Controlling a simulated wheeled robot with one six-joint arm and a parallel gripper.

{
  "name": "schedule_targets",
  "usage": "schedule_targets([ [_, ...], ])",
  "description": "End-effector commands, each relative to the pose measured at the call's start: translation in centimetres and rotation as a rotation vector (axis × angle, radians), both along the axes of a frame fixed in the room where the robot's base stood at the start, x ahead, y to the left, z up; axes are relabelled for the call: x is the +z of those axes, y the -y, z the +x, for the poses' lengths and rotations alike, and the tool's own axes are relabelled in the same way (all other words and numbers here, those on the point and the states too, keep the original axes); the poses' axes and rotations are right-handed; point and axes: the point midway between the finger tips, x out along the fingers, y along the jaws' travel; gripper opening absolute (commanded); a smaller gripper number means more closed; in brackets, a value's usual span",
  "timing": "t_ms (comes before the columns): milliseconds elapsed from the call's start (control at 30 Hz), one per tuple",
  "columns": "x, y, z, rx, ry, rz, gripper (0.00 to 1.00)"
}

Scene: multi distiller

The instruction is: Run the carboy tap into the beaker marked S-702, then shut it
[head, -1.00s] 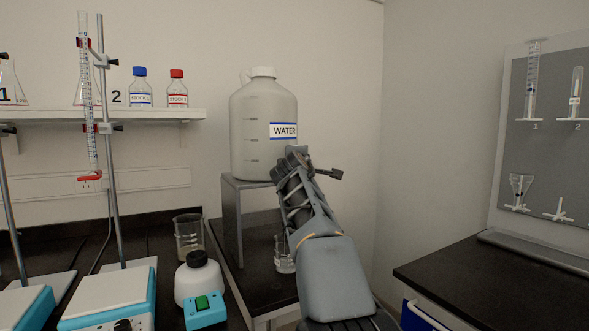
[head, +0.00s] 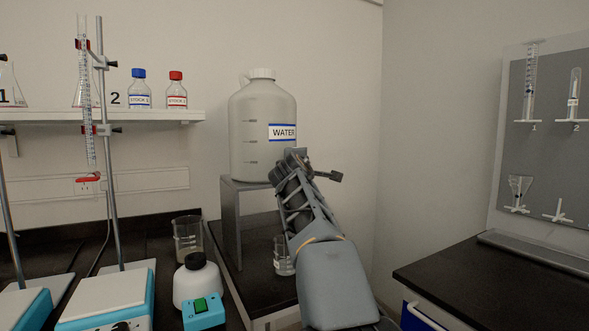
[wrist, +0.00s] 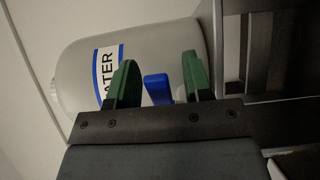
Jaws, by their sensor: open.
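The white carboy (head: 262,105) with a blue-edged WATER label stands on a grey raised stand (head: 231,215) in the head view. It also fills much of the wrist view (wrist: 165,55), lying sideways there. A blue tap handle (wrist: 157,89) shows between my gripper's green fingers (wrist: 158,85), which are open and apart on both sides of it; I cannot tell if either touches it. In the head view my gripper (head: 318,170) is in front of the carboy's lower right and hides the tap. A glass beaker (head: 283,262) stands below, partly behind my arm; its marking is unreadable.
Another beaker (head: 188,238) stands left of the stand, near a white squat bottle (head: 199,282). Hotplates (head: 108,300) and a burette on a stand (head: 101,130) are at left. A pegboard with glassware (head: 550,140) is at right. The floor gap between benches is open.

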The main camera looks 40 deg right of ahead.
Motion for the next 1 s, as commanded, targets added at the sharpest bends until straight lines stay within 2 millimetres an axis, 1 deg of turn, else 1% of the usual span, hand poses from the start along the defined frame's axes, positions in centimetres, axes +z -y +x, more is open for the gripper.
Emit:
schedule_targets([
  [300,0.0,-4.2,-4.8,0.002,0.003,-0.001,0.46],
  [533,0.0,-6.8,-7.8,0.002,0.003,-0.001,0.46],
  [733,0.0,-8.1,-9.3,0.001,0.003,0.000,0.46],
  [1000,0.0,-8.4,-9.7,0.000,0.001,-0.001,0.46],
])
